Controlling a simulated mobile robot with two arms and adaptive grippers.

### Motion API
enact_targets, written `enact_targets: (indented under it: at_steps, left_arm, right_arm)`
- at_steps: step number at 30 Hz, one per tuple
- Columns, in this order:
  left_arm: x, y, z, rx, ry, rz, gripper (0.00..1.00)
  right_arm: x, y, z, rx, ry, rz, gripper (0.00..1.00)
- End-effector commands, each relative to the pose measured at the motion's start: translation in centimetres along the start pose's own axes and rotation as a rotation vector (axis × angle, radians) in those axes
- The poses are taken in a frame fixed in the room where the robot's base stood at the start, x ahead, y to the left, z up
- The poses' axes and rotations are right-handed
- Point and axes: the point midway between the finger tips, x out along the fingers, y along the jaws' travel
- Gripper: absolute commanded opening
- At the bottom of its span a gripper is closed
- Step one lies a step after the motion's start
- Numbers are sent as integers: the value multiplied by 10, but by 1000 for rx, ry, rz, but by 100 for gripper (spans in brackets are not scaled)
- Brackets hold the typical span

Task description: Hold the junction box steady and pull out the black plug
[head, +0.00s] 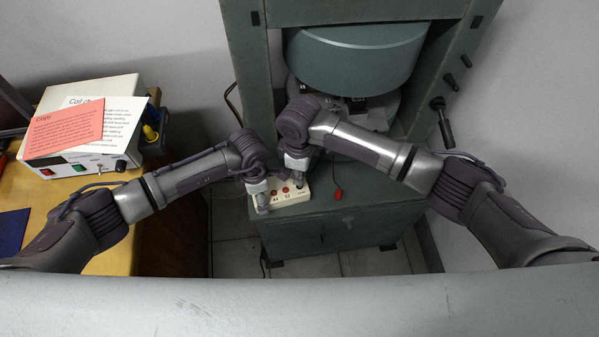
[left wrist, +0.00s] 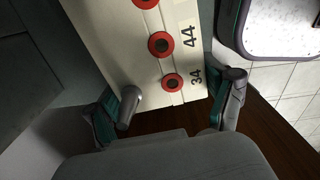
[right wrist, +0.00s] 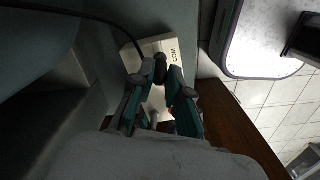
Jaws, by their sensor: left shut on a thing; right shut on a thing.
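The junction box (head: 283,197) is cream-coloured with red-ringed sockets and lies on top of the green cabinet's front ledge. In the left wrist view the box (left wrist: 150,70) shows the labels 44 and 34. My left gripper (head: 257,189) is shut on its left end, with one finger (left wrist: 178,95) against each side. The black plug (right wrist: 160,64) is at the box's other end, beside the label COM. My right gripper (head: 298,178) is shut on the plug, with its fingertips (right wrist: 162,78) on either side. The plug's lower part is hidden by the fingers.
The green magnet frame (head: 250,70) with its large round coil (head: 355,60) rises behind the box. A small red item (head: 338,193) lies on the ledge (head: 365,190) to the right. A power supply (head: 85,150) with papers stands on the wooden table at left.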

Motion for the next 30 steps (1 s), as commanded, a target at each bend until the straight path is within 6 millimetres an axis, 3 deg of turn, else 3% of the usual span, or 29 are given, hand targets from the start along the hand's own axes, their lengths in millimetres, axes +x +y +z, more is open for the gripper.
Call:
enact_targets:
  at_steps: [30]
  left_arm:
    - [-1, 0, 0, 0, -2, 1, 34]
  right_arm:
    - [-34, 0, 0, 0, 0, 0, 0]
